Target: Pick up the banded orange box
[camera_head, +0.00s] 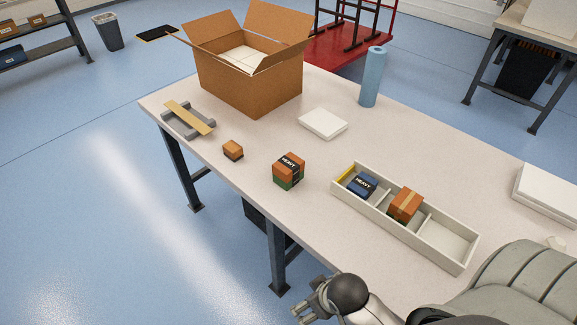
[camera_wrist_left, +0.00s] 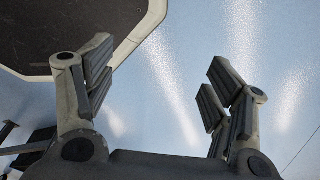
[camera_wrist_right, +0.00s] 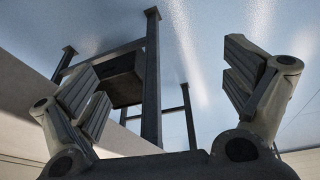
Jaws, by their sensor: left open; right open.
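An orange box with a black band marked HEAVY and a green lower part (camera_head: 289,171) stands on the table, left of the tray. Another orange box, with a tan band across its top (camera_head: 405,204), sits in the middle compartment of the white tray (camera_head: 459,267). My left gripper (camera_wrist_left: 158,75) is open and empty over the floor, outside the head view.
A dark blue HEAVY box (camera_head: 362,185) sits in the tray's left compartment; the right one is empty. A large open carton (camera_head: 250,82), a white slab (camera_head: 323,123), a blue cylinder (camera_head: 372,77) and a plank on grey supports (camera_head: 189,117) stand further back. The table's near-left surface is clear.

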